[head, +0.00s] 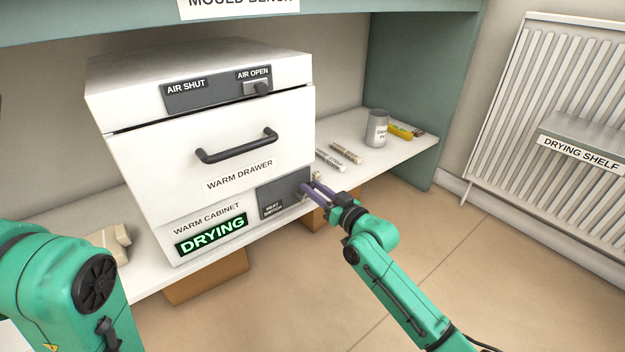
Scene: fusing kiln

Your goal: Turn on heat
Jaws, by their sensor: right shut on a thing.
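The white warm cabinet (150,222) stands on the bench, with a grey panel (268,194) at its lower right labelled "HEAT SWITCH". My right gripper (309,189) is at the right end of this panel, its fingers shut on the heat switch. The fingers hide most of the switch, so its position cannot be read. A sign on the cabinet front reads "DRYING" in lit green letters (211,235). My left arm shows at the lower left; its gripper is out of view.
The warm drawer (190,160) above is shut, with a dark handle (237,147). The air slider (262,88) is at "AIR OPEN". A grey can (377,130) and small sticks (337,156) lie to the right on the bench. The drying shelf (590,135) is far right.

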